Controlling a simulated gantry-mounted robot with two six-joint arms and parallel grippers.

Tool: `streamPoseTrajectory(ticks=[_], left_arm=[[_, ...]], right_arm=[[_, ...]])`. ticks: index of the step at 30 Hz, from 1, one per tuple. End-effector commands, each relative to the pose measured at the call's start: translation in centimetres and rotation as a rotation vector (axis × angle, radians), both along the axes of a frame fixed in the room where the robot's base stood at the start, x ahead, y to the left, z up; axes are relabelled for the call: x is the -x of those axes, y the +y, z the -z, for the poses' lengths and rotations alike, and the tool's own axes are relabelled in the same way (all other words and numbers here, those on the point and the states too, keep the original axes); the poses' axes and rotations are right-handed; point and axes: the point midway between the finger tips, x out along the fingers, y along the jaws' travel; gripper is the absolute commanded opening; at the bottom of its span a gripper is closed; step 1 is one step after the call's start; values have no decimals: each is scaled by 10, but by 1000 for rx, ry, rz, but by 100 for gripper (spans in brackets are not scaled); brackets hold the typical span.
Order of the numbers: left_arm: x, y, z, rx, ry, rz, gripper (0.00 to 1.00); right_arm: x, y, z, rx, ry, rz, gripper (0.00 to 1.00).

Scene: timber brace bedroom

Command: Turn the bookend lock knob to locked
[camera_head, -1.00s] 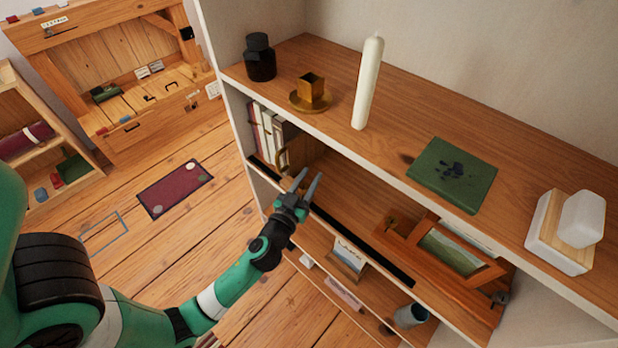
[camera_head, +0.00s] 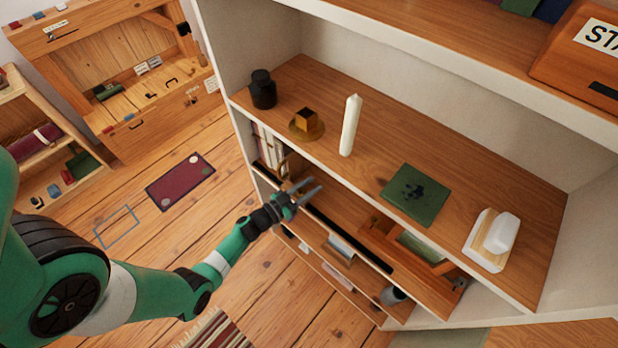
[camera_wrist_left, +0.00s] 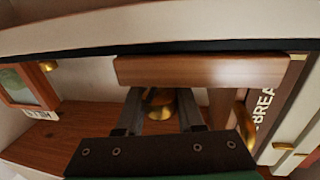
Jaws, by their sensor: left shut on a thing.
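The wooden bookend (camera_head: 296,166) stands on the middle shelf against a row of books (camera_head: 266,146); its reddish-brown bar also shows in the left wrist view (camera_wrist_left: 215,70). The brass lock knob (camera_wrist_left: 159,97) shows between my left fingers in the wrist view, partly hidden by them. My left gripper (camera_head: 307,188) is at the shelf's front edge, just right of the bookend. It is shut on the knob (camera_wrist_left: 161,108). I cannot read the knob's locked or unlocked marking. My right gripper is out of view.
A wooden picture frame (camera_head: 410,245) stands right of my gripper. The floor at left is mostly open.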

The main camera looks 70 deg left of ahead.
Motion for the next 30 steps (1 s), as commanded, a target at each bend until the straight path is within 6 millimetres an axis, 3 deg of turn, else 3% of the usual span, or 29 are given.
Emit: streamPoseTrajectory(ticks=[17,18,22,30], left_arm=[[-1,-2,-3,2,-8,54,0],[-1,-3,-3,2,-8,54,42],[-1,-3,-2,3,-6,53,65],[0,-3,-1,3,-3,52,66]], right_arm=[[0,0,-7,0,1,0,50],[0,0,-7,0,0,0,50],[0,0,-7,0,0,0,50],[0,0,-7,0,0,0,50]])
